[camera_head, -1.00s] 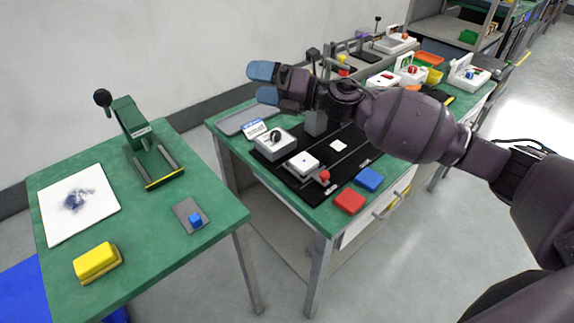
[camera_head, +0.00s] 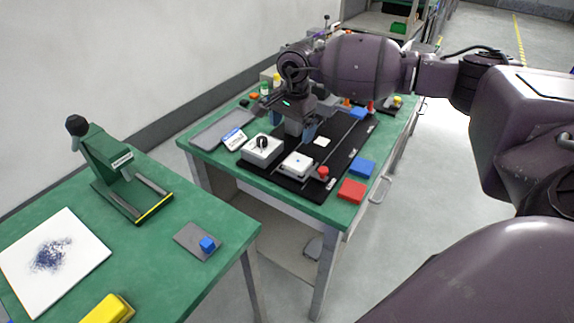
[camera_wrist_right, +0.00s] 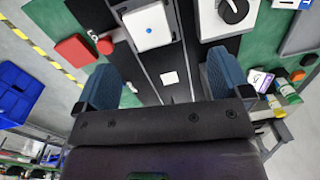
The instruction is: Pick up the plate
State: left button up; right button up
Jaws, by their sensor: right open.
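A small white square plate (camera_head: 321,141) lies flat on the black mat (camera_head: 352,138) on the far green bench. In the right wrist view the plate (camera_wrist_right: 169,78) shows between and beyond my right gripper's two blue fingertips (camera_wrist_right: 162,85). My right gripper (camera_head: 290,124) points down above the mat, apart from the plate. It is open and empty, with one blue fingertip clear in the head view. My left gripper is not in view.
A white box with a blue dot (camera_head: 298,165) and a white box with a black knob (camera_head: 263,149) stand near the plate. Red (camera_head: 353,191) and blue (camera_head: 361,168) blocks lie at the bench's right edge. A grey tray (camera_head: 213,131) lies at the left. A green press (camera_head: 117,170) stands on the near table.

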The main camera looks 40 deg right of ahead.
jog(key=s+d+n, duration=0.1)
send_over(298, 161)
notch_tip(298, 161, down, 6)
jog(key=shift+a+r, duration=0.1)
jog(key=shift+a, duration=0.05)
jog(key=f+b, duration=0.1)
jog(key=f, duration=0.4)
jog(key=shift+d, duration=0.2)
jog(key=c, duration=1.1)
jog(key=shift+r, duration=0.1)
